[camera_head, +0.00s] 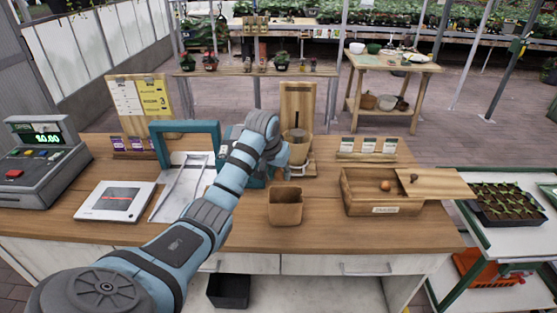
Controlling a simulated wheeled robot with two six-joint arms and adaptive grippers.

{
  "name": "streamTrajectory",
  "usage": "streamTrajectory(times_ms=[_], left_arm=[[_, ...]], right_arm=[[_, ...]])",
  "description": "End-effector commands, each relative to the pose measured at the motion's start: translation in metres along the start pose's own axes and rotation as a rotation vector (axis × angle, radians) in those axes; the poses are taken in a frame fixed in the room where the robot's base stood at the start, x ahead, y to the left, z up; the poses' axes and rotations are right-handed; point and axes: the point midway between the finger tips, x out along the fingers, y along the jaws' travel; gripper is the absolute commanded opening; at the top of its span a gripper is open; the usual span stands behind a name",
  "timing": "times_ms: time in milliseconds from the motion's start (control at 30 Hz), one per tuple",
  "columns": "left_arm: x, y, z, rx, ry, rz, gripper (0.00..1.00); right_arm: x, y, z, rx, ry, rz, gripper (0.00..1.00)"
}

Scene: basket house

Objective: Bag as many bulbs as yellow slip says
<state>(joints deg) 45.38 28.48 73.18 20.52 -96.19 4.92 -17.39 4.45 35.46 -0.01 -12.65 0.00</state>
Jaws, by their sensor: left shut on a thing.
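The yellow slip (155,97) is pinned on a board at the back left and shows a large 3. A round brown bulb (385,185) lies in the open wooden box (383,209) on the right. A white sheet-like thing (183,187), perhaps the bag, lies by an upright teal frame (160,155); I cannot tell its opening. My left gripper (281,163) is at the table's middle, in front of a brown pot on a wooden stand (298,100). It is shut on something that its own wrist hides. My right gripper is out of view.
An empty-looking square brown pot (285,206) stands at the front middle. A till (40,150) and a flat white device (115,201) are at left. The box's lid (440,184) juts over the right edge. Card holders (367,149) stand behind. A black bin (229,290) is below.

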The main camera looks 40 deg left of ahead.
Motion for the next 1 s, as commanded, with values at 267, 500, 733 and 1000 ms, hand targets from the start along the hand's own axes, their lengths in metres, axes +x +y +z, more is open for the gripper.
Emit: streamTrajectory(times_ms=[267, 500, 733, 1000], left_arm=[[0.013, 0.000, 0.006, 0.001, 0.000, 0.000, 0.10], [0.013, 0.000, 0.005, 0.001, 0.000, 0.000, 0.50], [0.012, 0.001, 0.005, 0.002, 0.000, 0.001, 0.53], [-0.018, 0.000, 0.004, 0.002, 0.004, -0.001, 0.53]], right_arm=[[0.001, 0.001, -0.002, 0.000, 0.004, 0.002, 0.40], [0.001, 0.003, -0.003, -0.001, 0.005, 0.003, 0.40], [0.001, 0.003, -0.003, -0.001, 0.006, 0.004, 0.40], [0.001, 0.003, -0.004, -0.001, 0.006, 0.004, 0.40]])
